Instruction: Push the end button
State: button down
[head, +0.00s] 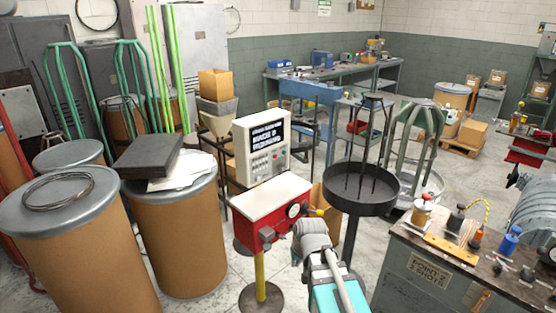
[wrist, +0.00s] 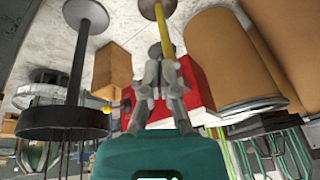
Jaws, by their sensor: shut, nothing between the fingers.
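The white control console (head: 262,148) has a dark display with white text and a keypad of small buttons (head: 268,160) below it. It stands behind a red machine box (head: 270,212) with a white top and a round dial (head: 293,210). I cannot tell which button is the end button. My gripper (wrist: 160,66) shows in the wrist view with its fingers together and empty, in front of the red box (wrist: 195,85). In the head view my arm hides much of the gripper, low and in front of the box. I cannot tell whether it touches anything.
A black round tray (head: 361,185) on a stand is close to the right of my arm. Brown drums (head: 180,235) stand to the left. A cluttered workbench (head: 440,270) is at the front right. A yellow post (head: 260,275) supports the red box.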

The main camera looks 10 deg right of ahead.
aim_at(275, 157)
jog(key=w+a+r+m+t+y+b, duration=0.1)
jog(key=w+r+t, duration=0.3)
jog(key=w, duration=0.7)
jog(key=w+a+r+m+t+y+b, duration=0.1)
jog(key=w+r+t+b, duration=0.3)
jog(key=w, duration=0.7)
jog(key=w+d+r+m+t+h, duration=0.6)
jog(key=w+d+r+m+t, duration=0.1)
jog(key=w+t, duration=0.1)
jog(key=shift+w+d+h, duration=0.2)
jog(key=shift+w+h, duration=0.1)
jog(key=shift+w, duration=0.55)
jog(key=shift+w, duration=0.1)
jog(key=w+a, duration=0.5)
jog(key=w, duration=0.2)
jog(key=shift+a, duration=0.15)
